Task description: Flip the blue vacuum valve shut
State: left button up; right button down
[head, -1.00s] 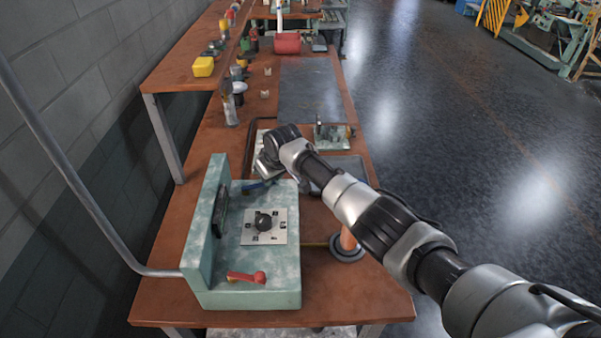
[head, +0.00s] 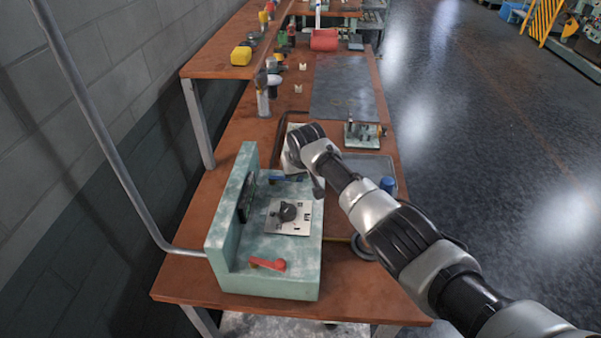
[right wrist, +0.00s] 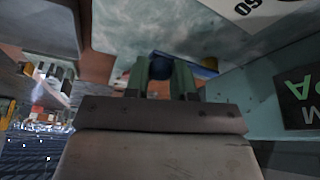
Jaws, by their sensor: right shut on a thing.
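The teal box (head: 270,278) stands on the near end of the bench. The blue valve handle (head: 288,178) lies at the far end of its top, partly hidden by my right arm. In the right wrist view, my right gripper (right wrist: 161,74) is shut on the round dark-blue end of the blue valve handle (right wrist: 195,68). The fingers sit on either side of that end, close to the box top. In the head view, my wrist hides the fingers. My left gripper is not in view.
A dark knob (head: 288,212) on a square plate and a red handle (head: 267,264) sit on the same box top. An upright panel (head: 232,215) rises along its left side. A blue-topped item (head: 388,184) stands to the right, beside my arm.

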jog(key=c, duration=0.9)
grip_release()
jog(key=shift+c, duration=0.2)
jog(key=shift+r, duration=0.15)
jog(key=shift+s+r, duration=0.15)
jog(key=shift+r, duration=0.1)
jog(key=v, duration=1)
jog(key=shift+b, duration=0.35)
jog(key=shift+s, duration=0.1)
